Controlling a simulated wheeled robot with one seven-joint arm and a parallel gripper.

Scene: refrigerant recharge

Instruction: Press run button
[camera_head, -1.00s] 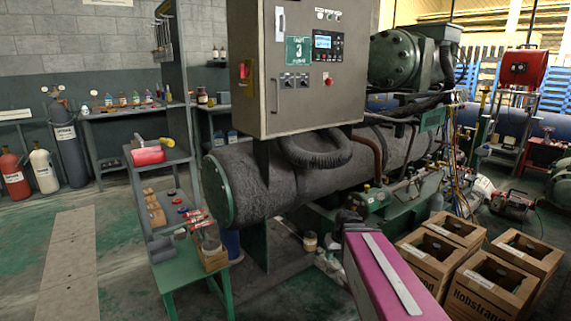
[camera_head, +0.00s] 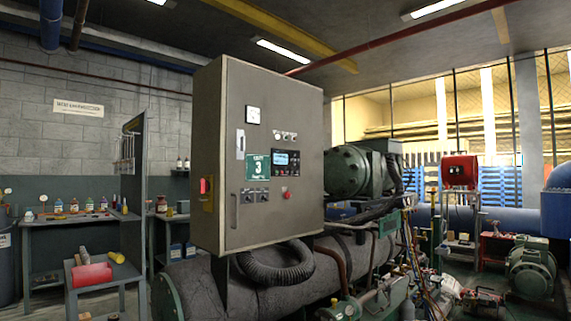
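The grey control cabinet (camera_head: 265,95) stands in the middle of the view, above the large dark cylinder (camera_head: 195,283). A green plate (camera_head: 257,167) reads 3. A red switch (camera_head: 205,186) on a yellow plate sits on the cabinet's left side. Labels are too small to read, so I cannot tell which is the run button. My gripper is not in view.
A green compressor (camera_head: 360,170) and hoses stand right of the cabinet. A small cart (camera_head: 108,285) with a red item is at lower left, before a bench (camera_head: 70,217) of bottles. A dark corrugated hose (camera_head: 265,272) hangs below the cabinet.

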